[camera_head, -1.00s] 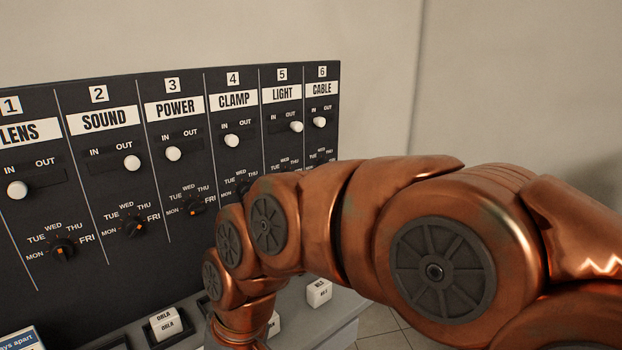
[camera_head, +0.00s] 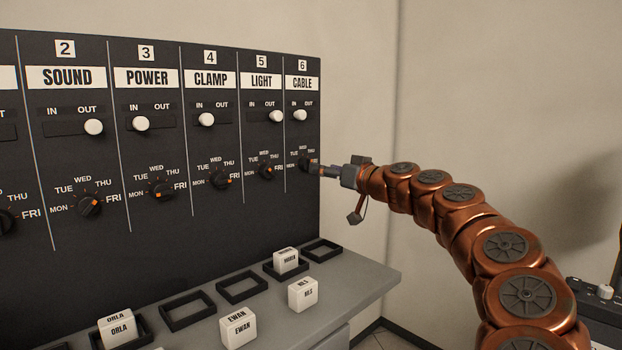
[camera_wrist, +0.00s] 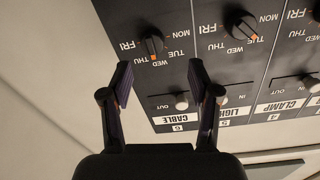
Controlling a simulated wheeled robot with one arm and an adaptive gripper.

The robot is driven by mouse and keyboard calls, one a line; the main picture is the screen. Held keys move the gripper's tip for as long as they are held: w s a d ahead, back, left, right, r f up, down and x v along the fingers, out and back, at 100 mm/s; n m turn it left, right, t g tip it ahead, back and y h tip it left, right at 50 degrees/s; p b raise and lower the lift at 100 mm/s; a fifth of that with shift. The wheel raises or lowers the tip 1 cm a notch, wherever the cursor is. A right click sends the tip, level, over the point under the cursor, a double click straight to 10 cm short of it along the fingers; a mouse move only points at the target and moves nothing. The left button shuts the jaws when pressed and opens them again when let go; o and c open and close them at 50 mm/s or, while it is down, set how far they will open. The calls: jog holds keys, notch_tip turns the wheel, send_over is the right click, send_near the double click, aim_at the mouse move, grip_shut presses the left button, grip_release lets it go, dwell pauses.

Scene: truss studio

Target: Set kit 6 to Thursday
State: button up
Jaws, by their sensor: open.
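The kit 6 CABLE knob (camera_head: 304,163) is a black dial on the right end of the dark panel (camera_head: 150,235). In the wrist view, upside down, the knob (camera_wrist: 153,44) shows an orange mark pointing about at WED or between WED and THU; I cannot tell exactly. My gripper (camera_head: 318,168) is at the panel's right edge, in front of this knob and partly hiding its labels. In the wrist view my gripper (camera_wrist: 158,74) is open and empty, its fingers either side of the line to the knob, apart from it.
The kit 6 IN/OUT slider (camera_head: 299,115) is above the knob. The kit 5 knob (camera_head: 265,170) sits close to the left. A grey shelf (camera_head: 365,283) below holds black frames and several white name blocks. Right of the panel is bare wall.

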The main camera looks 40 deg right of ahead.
aim_at(307, 164)
jog(key=shift+w+d+f+p, duration=0.1)
jog(key=shift+w+d+p, duration=0.15)
jog(key=shift+w, duration=1)
jog(key=shift+w+d+r+p, duration=0.1)
jog(key=shift+w+d+p, duration=0.2)
jog(key=shift+w, duration=0.9)
jog(key=shift+w+d+f+p, duration=0.1)
jog(key=shift+w+d+p, duration=0.15)
jog(key=shift+w, duration=1)
jog(key=c, duration=1.2)
